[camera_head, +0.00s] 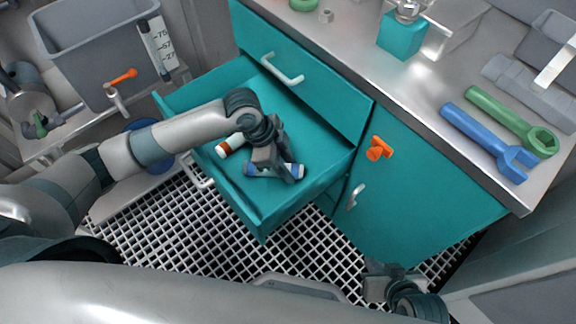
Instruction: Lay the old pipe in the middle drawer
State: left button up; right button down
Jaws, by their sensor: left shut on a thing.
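A teal drawer (265,222) stands pulled out from the cabinet, below a closed drawer front. My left gripper (273,172) is inside the open drawer's outline, pointing down, shut on a short pipe with blue ends (295,171). The gripper covers the middle of this pipe, and I cannot tell whether the pipe touches the drawer floor. A white piece with an orange-brown band (230,145) is beside the gripper in the drawer, partly hidden by the wrist. I cannot tell which is the old pipe. My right gripper (379,284) is low at the bottom, away from the drawer; its fingers are unclear.
An orange knob (379,148) sticks out of the cabinet front. A grey bin (100,50) stands at the left. The drawer's right part is free.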

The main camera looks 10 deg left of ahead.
jog(key=shift+s, duration=0.1)
pick_arm(q)
jog(key=o, duration=1.1)
pick_arm(e)
jog(key=shift+s+d, duration=0.1)
jog(key=shift+f, duration=0.1)
pick_arm(q)
jog(key=shift+a+r, duration=0.2)
jog(key=shift+r, duration=0.45)
jog(key=p+v, duration=0.1)
jog(key=v, duration=0.8)
jog(key=shift+a+r+p, duration=0.1)
jog(key=shift+r+p, duration=0.05)
jog(key=shift+p, duration=0.2)
jog(key=shift+a+r, duration=0.25)
jog(key=shift+r, duration=0.45)
pick_arm(e)
jog(key=shift+s+d+f+g+h, duration=0.1)
jog(key=shift+s+d+g+h, duration=0.2)
jog(key=shift+d, duration=0.35)
jog(key=shift+s+d+f+g+h, duration=0.1)
jog(key=shift+s+d+g+h, duration=0.1)
jog(key=shift+s+d+g, duration=0.3)
jog(key=shift+w+r, duration=0.1)
jog(key=shift+w, duration=0.2)
